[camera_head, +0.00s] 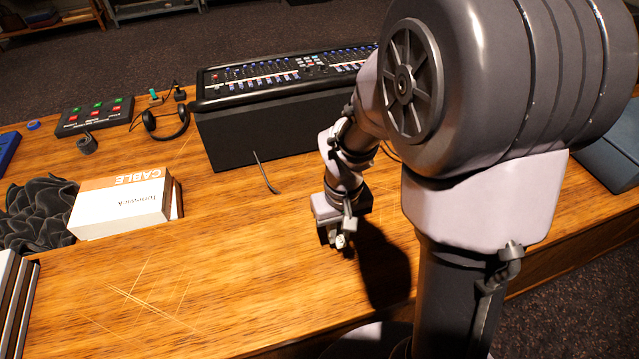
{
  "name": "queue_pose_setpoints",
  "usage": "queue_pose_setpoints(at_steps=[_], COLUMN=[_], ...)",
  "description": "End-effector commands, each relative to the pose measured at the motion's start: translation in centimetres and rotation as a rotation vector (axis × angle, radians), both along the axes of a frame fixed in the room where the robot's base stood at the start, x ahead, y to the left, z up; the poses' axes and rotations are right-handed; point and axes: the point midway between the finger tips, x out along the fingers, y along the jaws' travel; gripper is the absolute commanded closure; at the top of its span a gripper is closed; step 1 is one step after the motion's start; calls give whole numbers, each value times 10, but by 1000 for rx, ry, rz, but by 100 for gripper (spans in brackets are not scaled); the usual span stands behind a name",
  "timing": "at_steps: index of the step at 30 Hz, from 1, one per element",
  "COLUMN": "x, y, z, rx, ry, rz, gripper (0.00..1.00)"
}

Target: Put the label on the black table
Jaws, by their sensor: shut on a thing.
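My gripper (338,238) is low over the wooden desk (240,235), right of the picture's middle and in front of the mixing console. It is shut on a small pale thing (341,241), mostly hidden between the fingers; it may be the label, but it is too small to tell. I cannot tell whether it touches the desk. I do not make out a black table for sure; the desk top is brown wood.
The mixing console (285,75) stands behind my gripper. Headphones (165,125), a button box (96,116), a white and brown cable box (122,205) and dark crumpled cloth (38,215) lie left. A thin dark stick (265,173) lies mid-desk. The front middle is clear.

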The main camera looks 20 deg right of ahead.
Motion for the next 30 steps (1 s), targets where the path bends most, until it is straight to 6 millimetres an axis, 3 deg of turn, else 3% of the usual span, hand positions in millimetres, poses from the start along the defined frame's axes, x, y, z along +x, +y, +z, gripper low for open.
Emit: queue_pose_setpoints(at_steps=[5, 10, 20, 21, 24, 30], x=[21, 18, 18, 18, 18, 18], y=[-2, -2, -2, -2, -2, -2], z=[-5, -39, -41, -41, -40, -40], rx=[-1, 0, 0, 0, 0, 0], ry=[0, 3, 0, 0, 0, 0], rz=[1, 0, 0, 0, 0, 0], gripper=[100, 100, 100, 78, 60, 60])
